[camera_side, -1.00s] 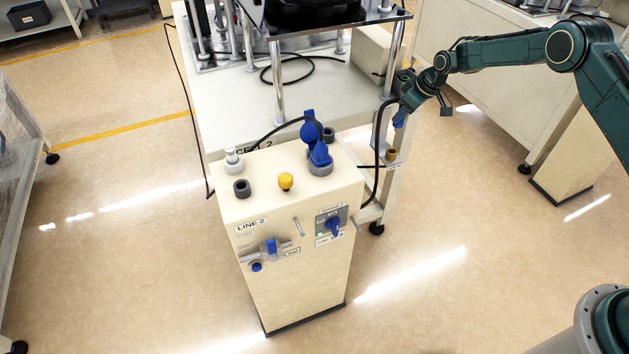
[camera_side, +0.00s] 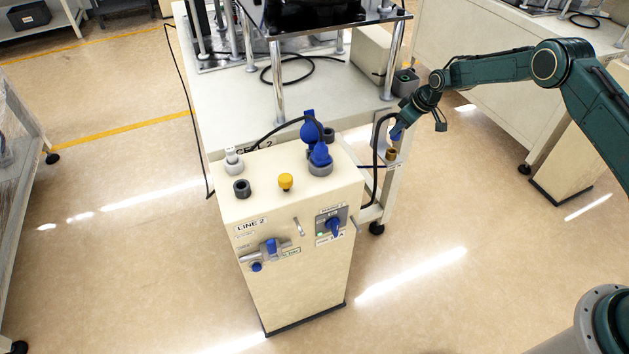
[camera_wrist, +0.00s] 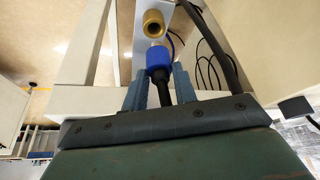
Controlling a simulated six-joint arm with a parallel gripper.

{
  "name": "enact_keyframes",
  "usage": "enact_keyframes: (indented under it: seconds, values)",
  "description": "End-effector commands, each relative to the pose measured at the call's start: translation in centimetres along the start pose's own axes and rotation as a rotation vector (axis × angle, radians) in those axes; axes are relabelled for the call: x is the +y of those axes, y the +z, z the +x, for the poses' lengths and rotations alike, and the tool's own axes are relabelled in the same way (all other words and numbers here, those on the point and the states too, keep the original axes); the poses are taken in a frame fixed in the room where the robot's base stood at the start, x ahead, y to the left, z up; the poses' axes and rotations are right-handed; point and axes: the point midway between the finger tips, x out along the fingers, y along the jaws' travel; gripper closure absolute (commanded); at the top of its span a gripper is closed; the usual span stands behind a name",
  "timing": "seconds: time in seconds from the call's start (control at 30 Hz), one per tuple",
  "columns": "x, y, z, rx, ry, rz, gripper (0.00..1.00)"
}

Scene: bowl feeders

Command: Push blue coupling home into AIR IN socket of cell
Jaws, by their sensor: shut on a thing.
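The blue coupling (camera_wrist: 158,59) is between my gripper's fingers (camera_wrist: 160,84) in the wrist view, with a black hose behind it and a pale metal tip ahead. A brass ring-shaped socket (camera_wrist: 153,24) lies just beyond the tip; it looks like the AIR IN socket, though I cannot read its label. Coupling and socket look close, but I cannot tell whether they touch. In the side view my gripper (camera_side: 396,134) is shut on the coupling just above the brass socket (camera_side: 391,154), on a bracket at the cell's right leg.
A cream LINE 2 cabinet (camera_side: 287,222) with blue and yellow fittings stands left of the socket. A black hose (camera_side: 376,160) hangs beside the cell's leg. Open floor (camera_side: 470,220) lies to the right.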

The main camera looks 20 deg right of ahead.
Motion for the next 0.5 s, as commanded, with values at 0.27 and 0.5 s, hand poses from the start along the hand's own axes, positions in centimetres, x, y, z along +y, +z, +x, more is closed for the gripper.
enact_keyframes:
  seconds: [0.27,0.5]
  values:
    - [0.0,0.7,1.5,-0.001,0.0,0.0,0.99]
    - [0.0,0.8,1.9,0.001,0.001,0.0,0.99]
